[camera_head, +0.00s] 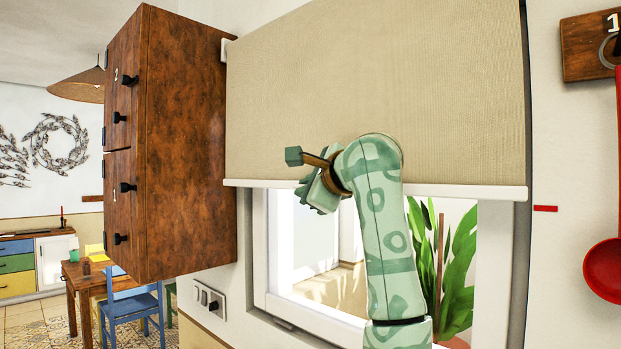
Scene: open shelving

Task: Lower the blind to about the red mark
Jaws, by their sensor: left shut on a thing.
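The beige blind (390,80) hangs over the upper part of the window. Its white bottom bar (465,191) runs nearly level across the window. The red mark (545,208) is a short stripe on the wall just right of the blind, a little below the bar's right end. My left gripper (312,188) is at the bar, left of its middle, and is shut on the blind's lower edge. The exact grip is hidden behind the hand and wrist. My right gripper is not in view.
A brown wooden cabinet (180,140) stands out from the wall left of the blind. A red ladle (607,265) hangs at the far right. A switch plate (209,299) is below the cabinet. A green plant (455,270) shows at the window's right.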

